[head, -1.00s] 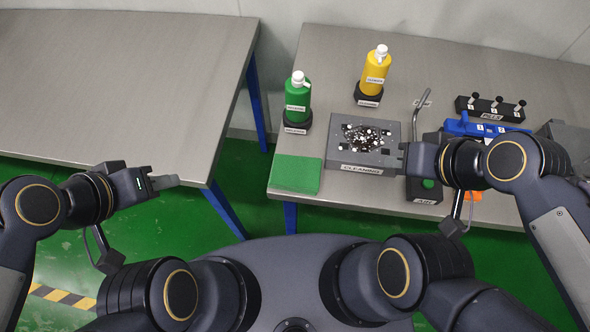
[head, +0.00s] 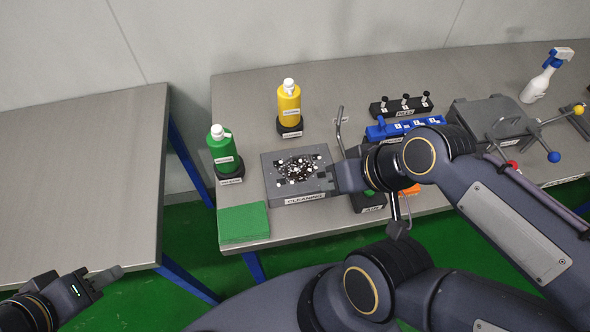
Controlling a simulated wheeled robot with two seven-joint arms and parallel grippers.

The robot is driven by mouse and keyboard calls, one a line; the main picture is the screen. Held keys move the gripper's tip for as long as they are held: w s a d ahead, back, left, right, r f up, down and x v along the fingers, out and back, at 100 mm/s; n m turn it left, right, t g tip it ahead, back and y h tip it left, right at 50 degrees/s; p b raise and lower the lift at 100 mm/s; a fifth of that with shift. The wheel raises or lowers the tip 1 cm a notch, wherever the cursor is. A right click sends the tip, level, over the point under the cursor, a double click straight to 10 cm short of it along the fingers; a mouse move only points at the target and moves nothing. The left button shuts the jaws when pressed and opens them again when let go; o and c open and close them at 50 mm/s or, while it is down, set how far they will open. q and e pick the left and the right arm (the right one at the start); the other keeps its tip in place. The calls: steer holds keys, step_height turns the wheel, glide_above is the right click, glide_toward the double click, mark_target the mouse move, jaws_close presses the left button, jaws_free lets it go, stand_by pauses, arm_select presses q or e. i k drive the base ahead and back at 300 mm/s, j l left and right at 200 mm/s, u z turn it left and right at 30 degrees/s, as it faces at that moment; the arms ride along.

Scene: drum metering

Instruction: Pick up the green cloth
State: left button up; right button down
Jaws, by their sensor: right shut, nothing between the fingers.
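The green cloth (head: 243,222) lies flat and folded at the front left corner of the right-hand table, in front of the green bottle. My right gripper (head: 334,180) is to the right of the cloth, at the right edge of the grey cleaning tray, shut with nothing in it. My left gripper (head: 112,274) is at the lower left, low in front of the left-hand table and well apart from the cloth. From this angle I cannot tell whether its fingers are open or shut.
The grey cleaning tray (head: 278,199) holds black and white bits. A blue rack (head: 385,131), a grey box (head: 480,118) and a spray bottle (head: 540,80) are further right. A gap separates the tables.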

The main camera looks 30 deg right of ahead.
mark_target(249, 222)
steer(key=k, duration=0.6)
steer(key=l+u, duration=0.1)
steer(key=u, duration=0.35)
steer(key=l+u, duration=0.15)
steer(key=u, duration=0.25)
steer(key=l+u, duration=0.1)
steer(key=u, duration=0.35)
steer(key=l+u, duration=0.1)
steer(key=u, duration=0.3)
steer(key=k+l, duration=0.15)
steer(key=l, duration=0.15)
steer(key=k+l, duration=0.1)
steer(key=l, duration=0.15)
steer(key=u, duration=0.05)
